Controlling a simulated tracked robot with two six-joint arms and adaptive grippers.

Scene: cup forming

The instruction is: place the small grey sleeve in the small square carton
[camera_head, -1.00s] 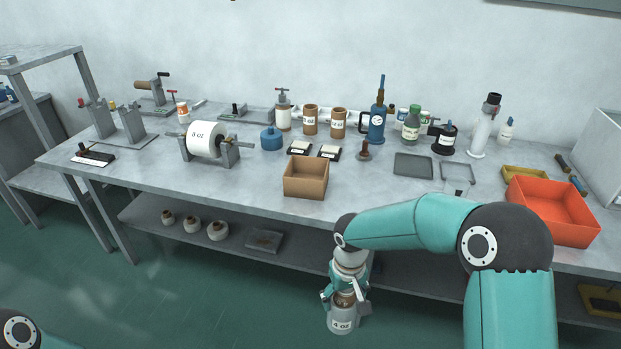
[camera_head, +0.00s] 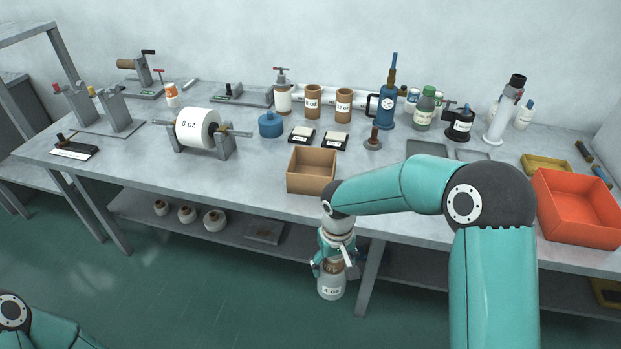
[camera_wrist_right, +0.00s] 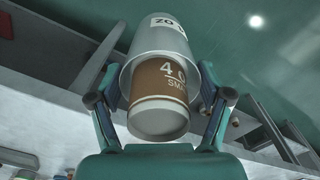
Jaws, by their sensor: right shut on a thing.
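My right gripper (camera_head: 330,266) hangs in front of the bench's front edge, below the bench top. It is shut on the small grey sleeve (camera_head: 331,287), which carries a white 4 oz label. In the right wrist view the grey sleeve (camera_wrist_right: 165,42) sits between the two fingers, and a brown paper cup (camera_wrist_right: 158,85) with a pale base sticks out of its near end. The small square carton (camera_head: 311,184) is brown, open-topped and stands at the bench's front edge, above and slightly left of the gripper. Its floor is partly visible. My left gripper is out of view.
An orange bin (camera_head: 580,212) stands at the right of the bench (camera_head: 250,182). A white roll marked 8 oz (camera_head: 197,128) is left of the carton. Two small black-based blocks (camera_head: 302,137) lie behind the carton. The lower shelf (camera_head: 180,232) holds several small pale pots.

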